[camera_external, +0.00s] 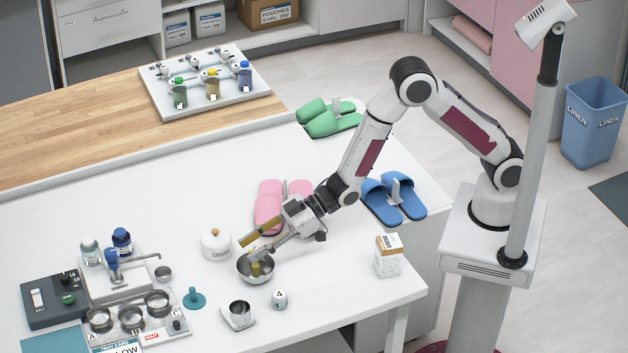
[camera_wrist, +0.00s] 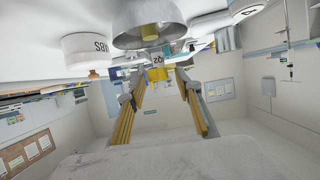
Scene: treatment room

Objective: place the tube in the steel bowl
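The steel bowl (camera_external: 243,272) stands on the white table; it also shows at the top of the wrist view (camera_wrist: 128,20), which is upside down. A short yellowish piece (camera_external: 256,269) shows inside the bowl and looks like the tube, though a reflection cannot be ruled out. My gripper (camera_external: 245,250) is over the bowl, fingers apart, reaching down to the left. In the wrist view the two yellow-padded fingers (camera_wrist: 160,80) stand wide apart. A yellow thing with a pale label (camera_wrist: 158,72) shows between their tips; its distance is unclear. I see nothing gripped.
A white swab jar (camera_external: 216,245) stands left of the bowl. A crowded tray (camera_external: 180,335) is at left, a white box (camera_external: 389,256) at right. Pink slippers (camera_external: 268,205) lie behind.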

